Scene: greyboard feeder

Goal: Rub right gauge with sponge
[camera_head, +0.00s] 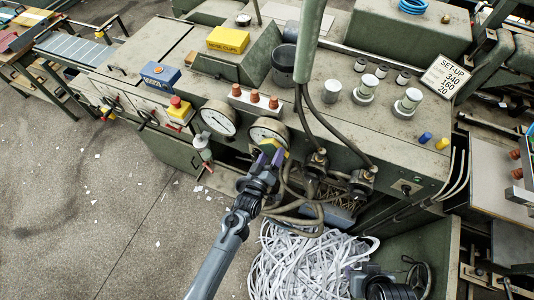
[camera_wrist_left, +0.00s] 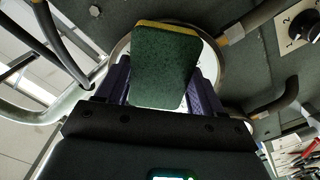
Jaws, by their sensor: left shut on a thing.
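The right gauge (camera_head: 267,130) is a round white dial on the front panel of the green machine. In the wrist view its pale face and rim (camera_wrist_left: 208,65) show behind the sponge. The sponge (camera_wrist_left: 163,68) is green with a thin yellow layer; in the head view it (camera_head: 268,146) covers the lower part of the dial. My left gripper (camera_head: 268,158) is shut on the sponge, with purple fingers on both sides of it. I cannot tell whether the sponge touches the glass. The left gauge (camera_head: 218,118) is uncovered. My right gripper is not in view.
Cables and hoses (camera_head: 300,205) hang right of my left gripper. A bin of shredded paper (camera_head: 305,265) stands below. A red emergency button (camera_head: 176,102) is left of the gauges, and orange-topped knobs (camera_head: 254,97) sit above. Open floor lies at left.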

